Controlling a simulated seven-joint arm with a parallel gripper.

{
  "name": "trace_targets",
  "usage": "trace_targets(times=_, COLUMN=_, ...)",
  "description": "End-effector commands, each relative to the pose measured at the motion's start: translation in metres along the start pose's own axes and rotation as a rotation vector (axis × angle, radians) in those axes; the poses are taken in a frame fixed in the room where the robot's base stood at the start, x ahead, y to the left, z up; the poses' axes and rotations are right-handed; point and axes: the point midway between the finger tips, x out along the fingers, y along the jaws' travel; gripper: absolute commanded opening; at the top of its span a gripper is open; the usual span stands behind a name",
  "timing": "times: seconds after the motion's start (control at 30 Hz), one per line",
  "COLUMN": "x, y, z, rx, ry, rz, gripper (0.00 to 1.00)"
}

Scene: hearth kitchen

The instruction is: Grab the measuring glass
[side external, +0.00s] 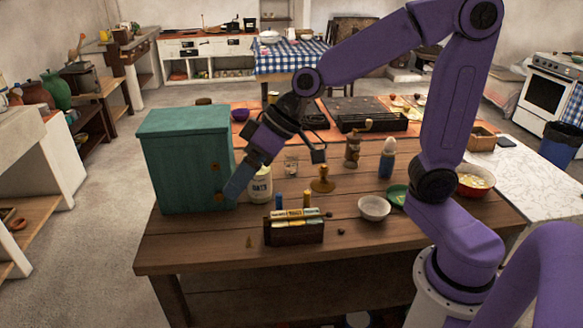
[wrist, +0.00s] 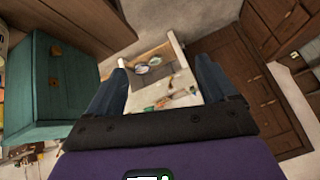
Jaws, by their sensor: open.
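A small clear glass with pale markings (side external: 291,161), which looks like the measuring glass, stands upright on the wooden table behind the white oats jar. I do not make it out in the wrist view. My gripper (side external: 235,188) is tilted down to the left, between the teal cabinet and the oats jar, apart from the glass and to its left. In the wrist view my gripper (wrist: 161,78) has its two blue fingers spread wide with nothing held between them.
The teal cabinet (side external: 185,165) stands close left of my gripper; it also shows in the wrist view (wrist: 48,92). The oats jar (side external: 261,186) is close on the right. A box of packets (side external: 294,233), a brass-coloured stand (side external: 322,182) and a white bowl (side external: 374,207) stand nearby.

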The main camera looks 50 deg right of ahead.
Motion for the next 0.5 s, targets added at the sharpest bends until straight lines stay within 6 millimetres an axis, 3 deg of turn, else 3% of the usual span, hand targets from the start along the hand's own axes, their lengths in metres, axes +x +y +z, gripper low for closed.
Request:
trace_targets(times=0.1, x=0.013, y=0.045, z=-0.040, rx=0.115, ry=0.134, rz=0.087, gripper=0.85)
trace_targets(times=0.3, x=0.014, y=0.141, z=-0.089, rx=0.295, ry=0.348, rz=0.295, gripper=0.85)
trace_targets(times=0.5, x=-0.007, y=0.250, z=-0.100, rx=0.468, ry=0.512, rz=0.577, gripper=0.85)
